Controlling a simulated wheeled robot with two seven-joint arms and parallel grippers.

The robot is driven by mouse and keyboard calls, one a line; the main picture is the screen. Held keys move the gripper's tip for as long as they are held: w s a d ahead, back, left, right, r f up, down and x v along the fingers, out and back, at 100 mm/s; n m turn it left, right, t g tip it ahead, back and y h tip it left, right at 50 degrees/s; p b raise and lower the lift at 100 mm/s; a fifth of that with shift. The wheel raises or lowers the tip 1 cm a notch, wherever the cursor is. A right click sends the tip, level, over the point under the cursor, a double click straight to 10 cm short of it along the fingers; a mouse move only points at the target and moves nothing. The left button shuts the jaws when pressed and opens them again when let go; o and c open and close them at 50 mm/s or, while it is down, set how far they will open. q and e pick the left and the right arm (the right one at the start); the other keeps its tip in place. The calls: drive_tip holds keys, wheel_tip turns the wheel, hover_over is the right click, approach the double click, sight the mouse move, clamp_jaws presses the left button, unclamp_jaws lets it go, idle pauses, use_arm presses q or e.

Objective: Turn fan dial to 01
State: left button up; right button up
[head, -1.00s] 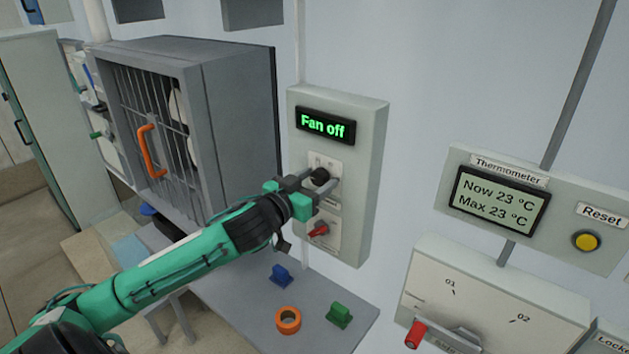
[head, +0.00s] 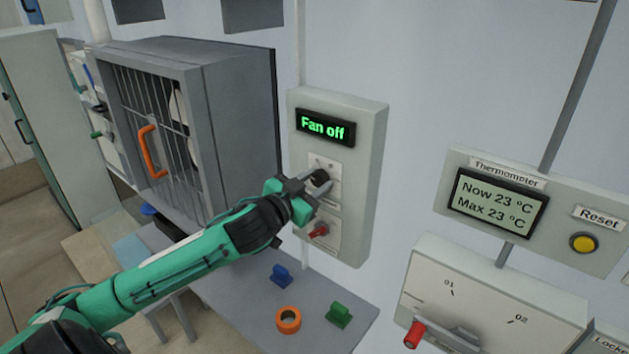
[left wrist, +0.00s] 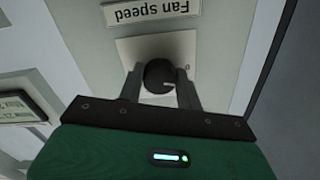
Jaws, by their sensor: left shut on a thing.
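The fan dial is a black round knob (head: 320,177) on a pale plate in the wall-mounted fan box (head: 365,165). The display (head: 325,127) above it reads "Fan off". My left gripper (head: 318,182) is shut on the dial, with its fingers on either side of the knob. In the left wrist view the black dial (left wrist: 159,75) sits between the two grey fingers (left wrist: 160,88), below an upside-down "Fan speed" label (left wrist: 152,10). The plate's scale marks are mostly hidden. My right gripper is out of view.
A red switch (head: 319,230) sits below the dial on the same box. A barred cage (head: 235,120) with an orange handle stands left. The shelf below holds a blue piece (head: 281,275), an orange ring (head: 288,320) and a green piece (head: 339,314). A thermometer panel (head: 540,205) is at right.

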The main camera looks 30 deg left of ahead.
use_arm(q)
drive_tip(key=m+p, duration=0.1)
drive_tip(key=m, duration=0.3)
drive_tip(key=shift+m, duration=0.3)
drive_tip(key=shift+a+m+p, duration=0.1)
drive_tip(key=shift+m+p, duration=0.3)
drive_tip(key=shift+m, duration=1.4)
drive_tip(key=o, duration=1)
drive_tip(key=shift+s, duration=0.1)
